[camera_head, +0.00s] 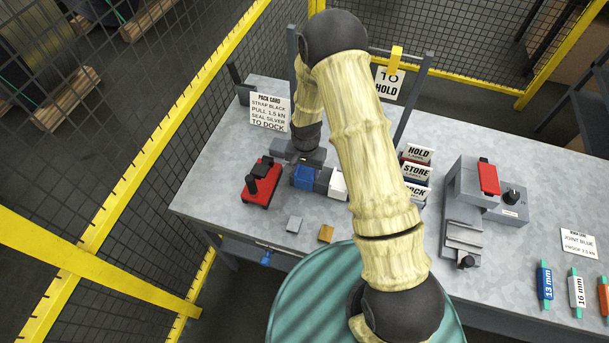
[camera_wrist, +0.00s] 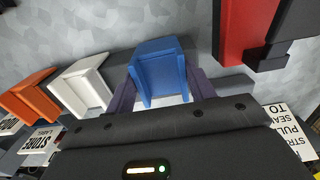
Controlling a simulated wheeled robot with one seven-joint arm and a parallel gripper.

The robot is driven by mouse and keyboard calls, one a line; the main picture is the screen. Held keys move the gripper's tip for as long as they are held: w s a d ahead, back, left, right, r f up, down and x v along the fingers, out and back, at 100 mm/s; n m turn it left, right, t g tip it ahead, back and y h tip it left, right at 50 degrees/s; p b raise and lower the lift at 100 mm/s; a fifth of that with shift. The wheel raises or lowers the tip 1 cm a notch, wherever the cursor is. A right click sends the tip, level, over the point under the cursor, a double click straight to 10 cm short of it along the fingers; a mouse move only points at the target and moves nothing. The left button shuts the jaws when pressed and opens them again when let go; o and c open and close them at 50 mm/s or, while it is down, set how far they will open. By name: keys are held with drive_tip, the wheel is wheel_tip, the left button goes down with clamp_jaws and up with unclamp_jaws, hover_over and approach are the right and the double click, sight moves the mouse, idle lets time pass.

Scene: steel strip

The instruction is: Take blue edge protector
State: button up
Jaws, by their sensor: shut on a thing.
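The blue edge protector (camera_wrist: 158,68) is an L-shaped block between the two dark fingers of my gripper (camera_wrist: 162,92) in the wrist view. The fingers are shut on it, one on each side. In the head view the blue protector (camera_head: 303,177) shows on or just above the grey bench, below my gripper (camera_head: 308,168); I cannot tell whether it touches the bench. The white edge protector (camera_wrist: 83,83) stands beside it, and also shows in the head view (camera_head: 338,185). An orange protector (camera_wrist: 30,93) lies beyond the white one in the wrist view.
A red and black tool (camera_head: 262,183) stands close to the left of the blue protector. HOLD, STORE and DOCK label stacks (camera_head: 416,172) and a grey device with a red lever (camera_head: 487,190) are to the right. A pack card (camera_head: 270,112) stands behind.

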sight(306, 174)
drive_tip(key=shift+r+p, duration=2.15)
drive_tip(key=shift+r, duration=1.4)
